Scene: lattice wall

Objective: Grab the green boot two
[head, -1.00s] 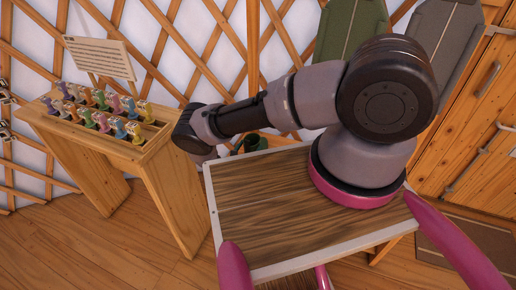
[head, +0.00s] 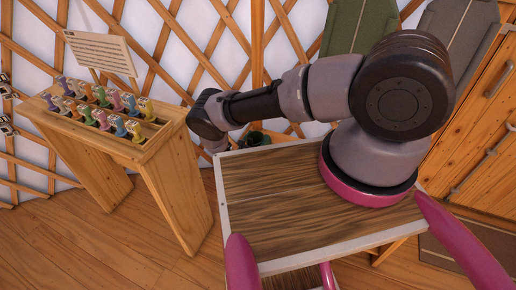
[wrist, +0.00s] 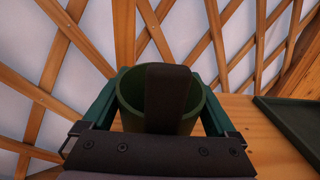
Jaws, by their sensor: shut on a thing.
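The green boot two shows in the wrist view as a dark green, open-topped cylinder (wrist: 131,92) between my fingers. My gripper (wrist: 163,80) is shut on it, with a finger along each side. A dark upright bar in front of it hides part of its opening. In the head view, a small part of a green boot (head: 257,139) shows just behind my top board, beyond the wrist. The rest of it and my fingers are hidden there by my arm and the board.
A wooden stand (head: 160,155) at left holds several colourful small figures and a sign (head: 101,53). A lattice wall (head: 225,50) rises behind. A wooden surface (wrist: 248,120) and a dark green flat panel (wrist: 288,128) lie right of the boot. The floor at front left is clear.

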